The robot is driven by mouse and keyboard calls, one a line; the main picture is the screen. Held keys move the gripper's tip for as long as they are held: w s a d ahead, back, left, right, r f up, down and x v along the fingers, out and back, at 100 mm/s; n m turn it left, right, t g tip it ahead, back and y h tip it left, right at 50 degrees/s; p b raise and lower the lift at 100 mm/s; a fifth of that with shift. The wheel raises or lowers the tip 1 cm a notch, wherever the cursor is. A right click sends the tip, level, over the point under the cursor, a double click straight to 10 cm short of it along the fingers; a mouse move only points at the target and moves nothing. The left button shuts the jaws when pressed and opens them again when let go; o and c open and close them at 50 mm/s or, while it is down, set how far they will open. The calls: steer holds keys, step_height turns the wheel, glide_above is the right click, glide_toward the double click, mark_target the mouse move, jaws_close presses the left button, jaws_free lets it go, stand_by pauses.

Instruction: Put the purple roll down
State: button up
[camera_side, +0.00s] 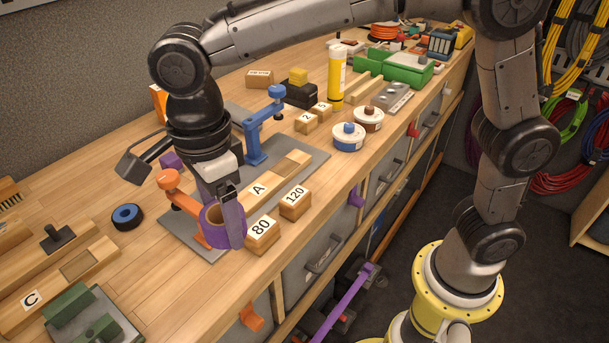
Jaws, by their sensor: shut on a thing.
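The purple roll (213,233) is a short, wide ring of tape with a tan inner core. My gripper (227,222) is shut on it near the front edge of the workbench. The gripper points down, and a purple-grey finger covers the roll's right part. The roll is close to the wooden block marked 80 and in front of the orange clamp. I cannot tell whether its underside touches the grey plate (314,157) or hangs just above it.
Wooden blocks marked 80 (262,236) and 120 (295,203) stand right of the gripper. An orange clamp (180,195) and a blue clamp (256,130) stand close by. A blue-black roll (127,217) lies left, with clear bench (165,285) in front of it.

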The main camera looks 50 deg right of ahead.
steer(key=s+d+m, duration=0.3)
steer(key=s+d, duration=0.1)
steer(key=d, duration=0.7)
steer(key=s+d+m, duration=0.3)
steer(key=s+d, duration=0.1)
steer(key=d, duration=0.6)
steer(key=s+d+m, duration=0.3)
steer(key=d, duration=0.8)
glide_above(339, 167)
steer(key=s, duration=0.1)
steer(key=f, duration=0.8)
steer(key=shift+a+f, duration=0.2)
steer(key=shift+w+d+f, duration=0.1)
steer(key=shift+w+f, duration=0.2)
steer(key=shift+f, duration=0.15)
steer(key=shift+w+f, duration=0.2)
steer(key=shift+f, duration=1.5)
steer(key=shift+f, duration=0.1)
